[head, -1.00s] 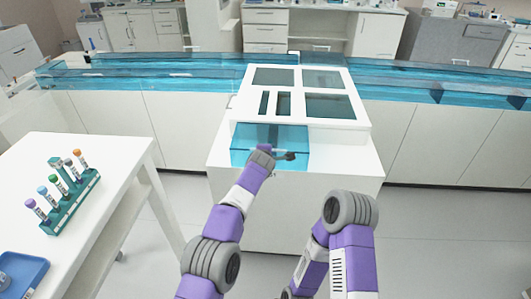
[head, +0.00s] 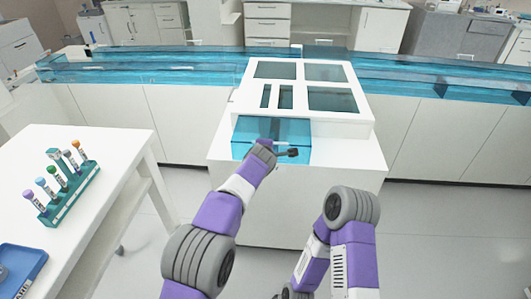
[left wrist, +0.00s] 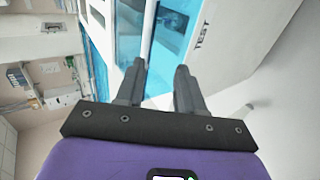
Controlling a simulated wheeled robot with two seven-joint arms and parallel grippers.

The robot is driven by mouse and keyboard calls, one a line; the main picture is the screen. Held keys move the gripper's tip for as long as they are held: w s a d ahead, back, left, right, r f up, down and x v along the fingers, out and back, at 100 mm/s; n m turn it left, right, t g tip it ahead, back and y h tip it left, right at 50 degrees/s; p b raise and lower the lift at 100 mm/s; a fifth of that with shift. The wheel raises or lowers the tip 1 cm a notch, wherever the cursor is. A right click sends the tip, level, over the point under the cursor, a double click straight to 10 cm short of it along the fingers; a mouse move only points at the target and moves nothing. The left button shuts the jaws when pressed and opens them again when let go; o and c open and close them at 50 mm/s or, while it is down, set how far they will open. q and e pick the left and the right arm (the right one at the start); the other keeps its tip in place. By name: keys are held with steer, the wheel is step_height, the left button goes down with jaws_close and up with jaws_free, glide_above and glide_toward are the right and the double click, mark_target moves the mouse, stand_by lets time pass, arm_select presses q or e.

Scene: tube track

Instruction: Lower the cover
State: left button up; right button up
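The blue see-through cover (head: 246,132) is at the front of a white machine (head: 362,122) with several windows in its top. It sticks out toward me from the machine's front edge. My left gripper (head: 292,153) is over the cover's near right part in the head view. In the left wrist view my left gripper (left wrist: 157,82) has its fingers apart with nothing clearly between them. Blue clear panels and the machine's white side marked TEST lie beyond the fingertips. I cannot tell whether they touch the cover. A small dark part of my right gripper (head: 287,293) shows at the bottom edge.
A white table (head: 110,145) at the left holds a green rack (head: 72,195) of capped tubes and a blue tray (head: 22,270). A long blue clear track (head: 150,68) runs behind the machine to both sides. Floor at the right is free.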

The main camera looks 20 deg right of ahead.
arm_select(q)
steer(key=shift+v, duration=0.95)
steer(key=shift+w+r, duration=0.1)
steer(key=shift+w, duration=0.05)
steer(key=s+a+f+m+g+p, duration=0.1)
steer(key=a+f+m+g+p, duration=0.15)
steer(key=a+f, duration=0.95)
steer(key=s+a+f+m+g+p, duration=0.1)
steer(key=s+a+f+g, duration=0.1)
steer(key=s+a+f, duration=0.4)
steer(key=s+a+f+m+g+p, duration=0.1)
steer(key=s+a+f+m, duration=0.2)
steer(key=f, duration=0.5)
steer(key=s+a+f+m+g+p, duration=0.1)
steer(key=s+a, duration=0.1)
steer(key=s, duration=0.7)
steer(key=s+a+f+m+g+p, duration=0.1)
steer(key=s+a+m+g, duration=0.1)
steer(key=s, duration=0.8)
steer(key=s+a+f+m+g+p, duration=0.1)
steer(key=s+a, duration=0.2)
steer(key=s, duration=0.6)
steer(key=shift+s+a+f, duration=0.15)
steer(key=shift+a+f, duration=0.15)
steer(key=shift+a, duration=0.05)
steer(key=shift+m, duration=0.25)
